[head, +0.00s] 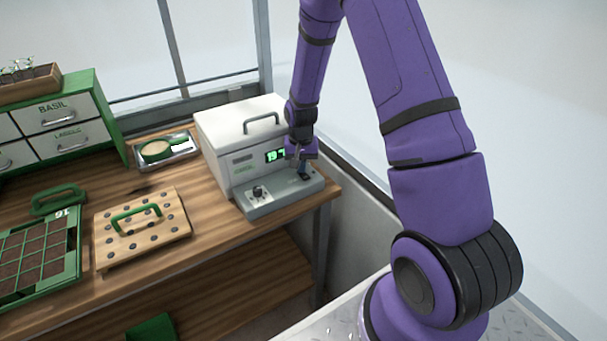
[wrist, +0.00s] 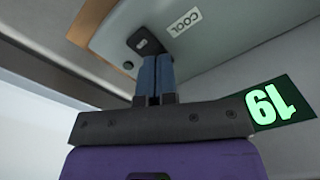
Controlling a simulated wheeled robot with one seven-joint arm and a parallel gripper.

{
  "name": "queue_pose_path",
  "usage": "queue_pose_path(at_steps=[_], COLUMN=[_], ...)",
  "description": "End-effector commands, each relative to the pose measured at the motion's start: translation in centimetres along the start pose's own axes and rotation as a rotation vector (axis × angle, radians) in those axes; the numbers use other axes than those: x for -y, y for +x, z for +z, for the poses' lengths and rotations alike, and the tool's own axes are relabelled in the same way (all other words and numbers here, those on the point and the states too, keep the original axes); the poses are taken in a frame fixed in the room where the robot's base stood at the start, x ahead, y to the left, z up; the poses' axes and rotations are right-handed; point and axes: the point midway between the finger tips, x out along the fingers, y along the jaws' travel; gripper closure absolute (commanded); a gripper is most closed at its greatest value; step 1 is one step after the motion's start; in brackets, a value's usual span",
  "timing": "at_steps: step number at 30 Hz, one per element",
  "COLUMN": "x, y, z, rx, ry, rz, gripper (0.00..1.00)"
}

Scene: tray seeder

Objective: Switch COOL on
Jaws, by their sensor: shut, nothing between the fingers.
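The white and grey box-shaped unit (head: 222,135) stands on the bench with a lit green display (head: 276,155) on its front and a grey control ledge (head: 262,208) below. In the wrist view, the COOL label (wrist: 183,22) is beside a dark rocker switch (wrist: 143,39) on the ledge. My gripper (wrist: 157,62) is shut and empty, its blue fingers pointing at the switch's near edge. I cannot tell whether they touch it. The gripper also shows in the head view (head: 304,172), over the ledge's right end. The switch's on or off position is not clear.
A dark knob (head: 258,190) is on the ledge's left part. A small dark round part (wrist: 128,65) is near the switch. A wooden dibber board (head: 165,232), a seed tray (head: 75,265), a metal tray (head: 180,150) and drawers (head: 65,115) stand to the left.

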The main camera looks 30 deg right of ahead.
Motion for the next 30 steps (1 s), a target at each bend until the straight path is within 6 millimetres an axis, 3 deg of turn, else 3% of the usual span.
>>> queue_pose_path(at_steps=[10,30], x=[0.0,0.0], y=[-0.1,-4.6], z=[0.0,0.0], rx=[0.0,0.0], ry=[0.0,0.0], rz=[0.0,0.0], gripper=[1.0,1.0])
